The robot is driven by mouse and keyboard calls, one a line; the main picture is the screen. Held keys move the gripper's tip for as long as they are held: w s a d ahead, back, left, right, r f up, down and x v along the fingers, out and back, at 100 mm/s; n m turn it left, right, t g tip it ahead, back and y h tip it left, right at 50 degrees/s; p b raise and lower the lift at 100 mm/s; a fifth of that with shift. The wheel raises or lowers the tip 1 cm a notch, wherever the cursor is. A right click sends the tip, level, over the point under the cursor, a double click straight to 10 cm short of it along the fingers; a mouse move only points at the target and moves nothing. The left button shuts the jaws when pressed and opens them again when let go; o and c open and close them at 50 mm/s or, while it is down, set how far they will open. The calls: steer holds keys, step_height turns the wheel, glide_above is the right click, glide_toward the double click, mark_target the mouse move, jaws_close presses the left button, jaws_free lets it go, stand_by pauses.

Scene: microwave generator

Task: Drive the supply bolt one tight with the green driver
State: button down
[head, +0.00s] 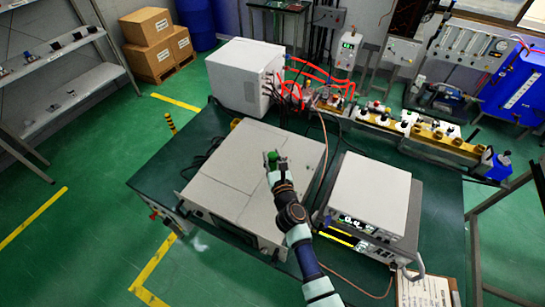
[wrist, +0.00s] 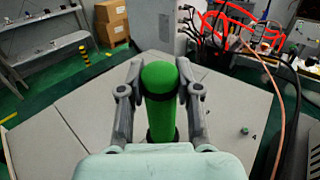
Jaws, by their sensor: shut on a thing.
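My gripper (head: 275,165) is shut on the green driver (wrist: 160,100). In the wrist view the driver's rounded green handle stands between the two grey fingers, and its lower end is hidden behind my wrist. In the head view only a small green part of the driver (head: 272,156) shows at the fingertips. The gripper is over the top of the wide pale case (head: 235,165) on the green table. A small dark green piece (wrist: 245,131) lies on the pale top at the right in the wrist view; I cannot tell whether it is the supply bolt.
A white box (head: 240,75) stands behind the case, with red and dark cables at its right. Stacked instruments (head: 370,190) stand right of my arm. A brass waveguide line (head: 410,128) runs along the back right. A copper-coloured cable (wrist: 283,115) hangs at the right.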

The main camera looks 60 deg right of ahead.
steer(key=shift+r+p, duration=4.6)
steer(key=shift+f, duration=0.1)
